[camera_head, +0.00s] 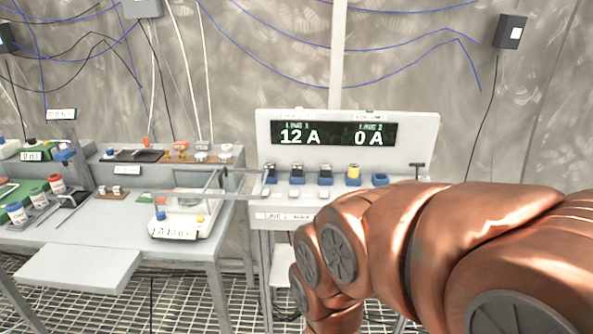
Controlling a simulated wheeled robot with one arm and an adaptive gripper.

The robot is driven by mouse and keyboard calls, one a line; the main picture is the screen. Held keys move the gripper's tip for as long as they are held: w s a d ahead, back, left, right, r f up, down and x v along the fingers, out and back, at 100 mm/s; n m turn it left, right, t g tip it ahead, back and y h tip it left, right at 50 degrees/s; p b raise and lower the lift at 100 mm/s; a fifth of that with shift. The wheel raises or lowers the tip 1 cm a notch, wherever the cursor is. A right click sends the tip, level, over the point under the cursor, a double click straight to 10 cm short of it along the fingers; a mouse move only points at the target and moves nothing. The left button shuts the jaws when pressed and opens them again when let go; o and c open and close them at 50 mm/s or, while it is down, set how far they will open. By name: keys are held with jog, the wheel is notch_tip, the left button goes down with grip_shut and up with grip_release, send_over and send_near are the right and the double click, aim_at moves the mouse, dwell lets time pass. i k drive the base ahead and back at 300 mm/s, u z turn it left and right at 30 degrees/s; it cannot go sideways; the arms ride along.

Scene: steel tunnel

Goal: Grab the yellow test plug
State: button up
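The yellow test plug (353,171) stands upright in a blue socket (353,182) on the ledge of the white panel (430,135). It is in the row below the display, right of several dark plugs and left of an empty-looking blue socket (380,179). My copper arm crosses the lower right of the head view, in front of and below the panel. My gripper does not show, so I cannot see whether it is open or shut. Nothing visible touches the yellow plug.
The display (333,134) reads 12 A and 0 A. A dark T-shaped handle (417,169) stands right of the sockets. Left is a bench (110,222) with a scale (185,228), bottles and small parts. The floor is metal grating (170,305).

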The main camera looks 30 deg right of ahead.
aim_at(353, 168)
jog(key=u, duration=0.05)
jog(key=i, duration=1.2)
jog(key=z, duration=0.85)
